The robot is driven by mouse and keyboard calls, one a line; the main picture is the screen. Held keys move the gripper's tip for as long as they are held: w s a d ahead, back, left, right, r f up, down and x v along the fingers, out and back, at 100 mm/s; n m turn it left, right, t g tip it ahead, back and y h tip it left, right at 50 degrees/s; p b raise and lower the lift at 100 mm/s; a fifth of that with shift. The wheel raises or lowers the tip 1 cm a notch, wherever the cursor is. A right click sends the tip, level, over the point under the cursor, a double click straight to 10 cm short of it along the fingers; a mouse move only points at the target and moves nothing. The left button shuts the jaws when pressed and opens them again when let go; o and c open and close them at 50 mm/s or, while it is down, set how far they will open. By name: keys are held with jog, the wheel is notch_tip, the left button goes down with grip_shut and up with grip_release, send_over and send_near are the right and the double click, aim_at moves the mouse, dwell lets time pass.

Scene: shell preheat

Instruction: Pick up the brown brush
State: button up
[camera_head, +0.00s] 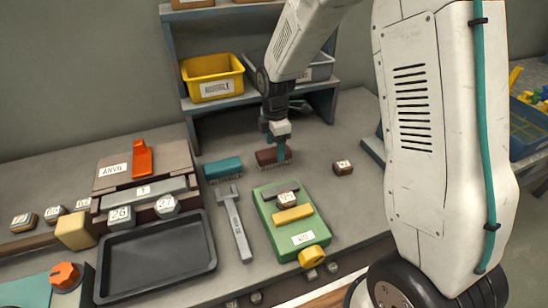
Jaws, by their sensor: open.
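The brown brush (268,156) lies on the grey workbench, right of the teal brush and behind the green block. My gripper (279,152) points down right at the brown brush and covers part of it. The gripper is open. One teal finger shows in front of the brush's right part; the other finger is hard to make out. I cannot tell whether the fingers touch the brush.
A teal brush (222,168) lies close on the left. A green block (270,219) and a grey tool (234,224) lie in front. A small numbered block (343,168) is on the right. A shelf with a yellow bin (213,76) stands behind. A black tray (157,258) is front left.

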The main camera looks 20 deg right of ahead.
aim_at(274, 151)
jog(key=f, duration=0.4)
jog(key=shift+a, duration=0.2)
jog(key=c, duration=1.1)
notch_tip(274, 151, up, 10)
jog(key=shift+r, duration=0.1)
jog(key=shift+o, duration=0.6)
